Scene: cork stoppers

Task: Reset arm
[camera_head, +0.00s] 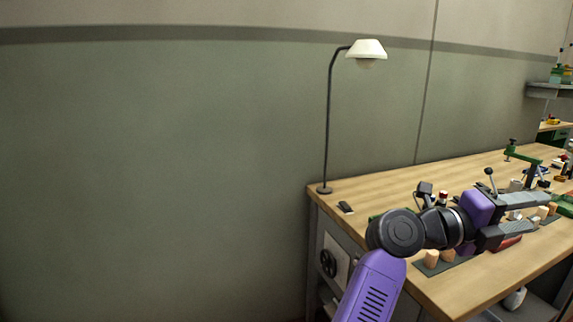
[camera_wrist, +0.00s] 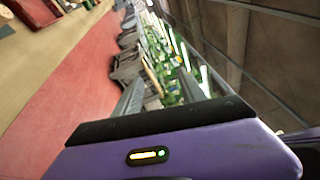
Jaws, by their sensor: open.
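My gripper (camera_head: 538,212) reaches out over the right part of the wooden workbench (camera_head: 390,187) in the head view. Its two grey fingers are apart, and I see nothing clearly held between them. Pale cork stoppers (camera_head: 431,258) stand on a dark mat (camera_head: 424,270) below and in front of my arm. More corks (camera_head: 553,209) show beside the fingertips; whether they touch the gripper I cannot tell.
A lamp (camera_head: 366,49) stands at the bench's back left corner, near a small black object (camera_head: 346,207). A green clamp-like tool (camera_head: 522,156) and small items crowd the bench's right side. A shelf (camera_head: 548,90) hangs at far right. The left is open floor-side space before a wall.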

